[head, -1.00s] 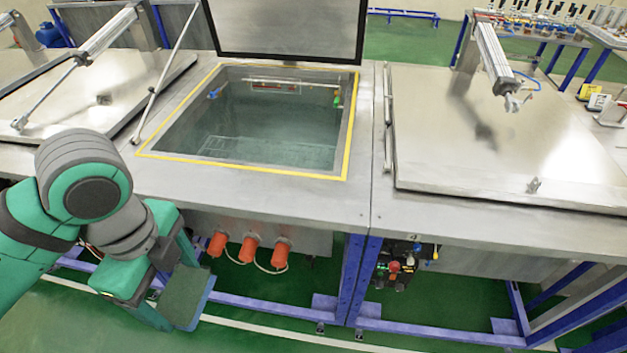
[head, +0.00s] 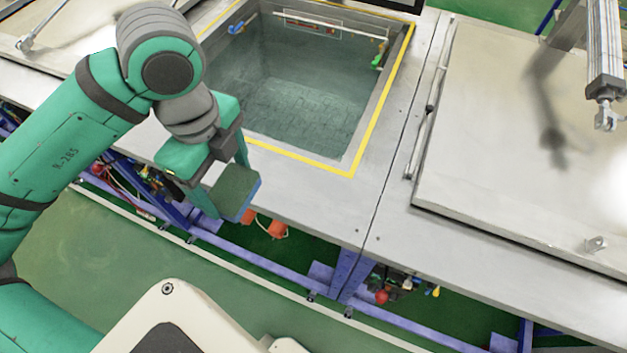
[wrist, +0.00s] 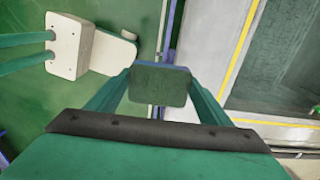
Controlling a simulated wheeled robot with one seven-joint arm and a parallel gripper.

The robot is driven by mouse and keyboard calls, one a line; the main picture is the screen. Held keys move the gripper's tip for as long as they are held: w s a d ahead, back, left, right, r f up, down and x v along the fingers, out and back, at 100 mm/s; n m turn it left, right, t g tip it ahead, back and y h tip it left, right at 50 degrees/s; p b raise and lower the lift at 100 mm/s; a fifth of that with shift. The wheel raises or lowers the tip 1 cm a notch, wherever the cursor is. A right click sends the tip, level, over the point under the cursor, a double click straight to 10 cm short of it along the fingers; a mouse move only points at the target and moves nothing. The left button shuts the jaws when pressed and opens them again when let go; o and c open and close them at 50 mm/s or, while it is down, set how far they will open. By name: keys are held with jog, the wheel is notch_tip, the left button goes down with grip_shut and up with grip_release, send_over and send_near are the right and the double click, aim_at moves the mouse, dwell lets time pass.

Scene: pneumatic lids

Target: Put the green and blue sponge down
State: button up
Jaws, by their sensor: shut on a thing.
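The green and blue sponge (head: 236,190) is held between the fingers of my gripper (head: 222,185) in the head view. Its dark green face is up and its blue layer shows along the edge. In the wrist view the sponge (wrist: 160,84) sits between the two green fingertips of my gripper (wrist: 160,88). In the head view the sponge appears in front of the bench's front edge, left of centre. No surface is seen touching its underside.
A steel bench top (head: 300,185) surrounds an open sunken basin (head: 290,90) with a yellow border. A closed steel lid (head: 530,150) with a pneumatic cylinder (head: 604,60) covers the right part. Bare bench lies between basin and lid. Blue frame rails (head: 250,266) run below.

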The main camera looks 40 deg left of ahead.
jog(key=w+d+f, duration=0.1)
jog(key=w+f, duration=0.1)
jog(key=w, duration=0.1)
jog(key=w+d+f, duration=0.2)
jog(key=w+f, duration=0.1)
jog(key=w, duration=0.1)
jog(key=w+d+f, duration=0.2)
jog(key=w+f, duration=0.1)
jog(key=w, duration=0.1)
jog(key=shift+w+d+f, duration=0.1)
jog(key=shift+d+f, duration=0.05)
jog(key=shift+d, duration=0.05)
jog(key=shift+w+d+f, duration=0.15)
jog(key=shift+w+f, duration=0.1)
jog(key=shift+f, duration=0.15)
jog(key=shift+w+d+f, duration=0.1)
jog(key=shift+w+f, duration=0.05)
jog(key=shift+f, duration=0.8)
jog(key=shift+w+d+f, duration=0.1)
jog(key=shift+w+f, duration=0.05)
jog(key=shift+f, duration=0.75)
jog(key=shift+f, duration=0.15)
jog(key=o, duration=1.1)
jog(key=shift+a, duration=0.1)
notch_tip(320, 180, up, 12)
